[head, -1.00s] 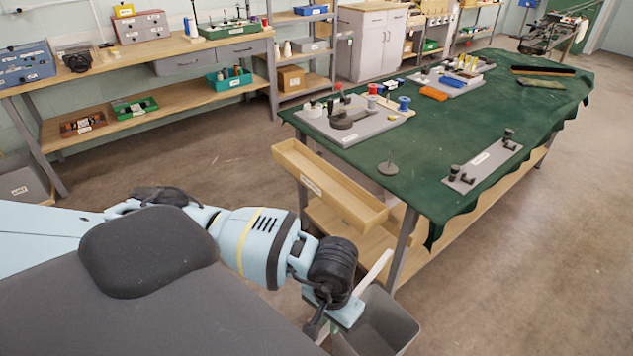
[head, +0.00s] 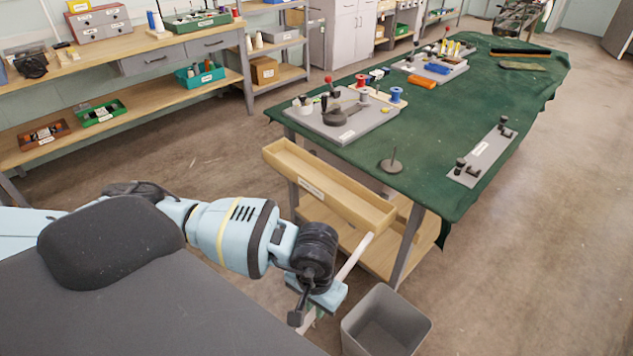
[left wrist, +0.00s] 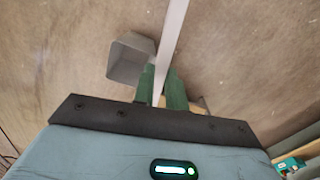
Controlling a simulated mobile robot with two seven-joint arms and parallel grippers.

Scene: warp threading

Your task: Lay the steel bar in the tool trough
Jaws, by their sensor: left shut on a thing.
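The steel bar (head: 354,254) is a thin, pale, straight bar held by my left gripper (head: 322,304) beside the front end of the work table. It slants up to the right, and its upper end appears just below the trough's right end. In the left wrist view, the green fingers of my left gripper (left wrist: 161,92) are shut on the bar (left wrist: 171,40), which runs away between them. The tool trough (head: 330,191) is a long, open wooden box with a label, at the table's near side and apparently empty. My right gripper is not in view.
A grey bin (head: 386,325) stands on the floor just right of my left gripper. The green-covered table (head: 430,150) carries fixtures, spools and a spindle on a round base (head: 391,163). Shelves line the back wall. The floor at right is clear.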

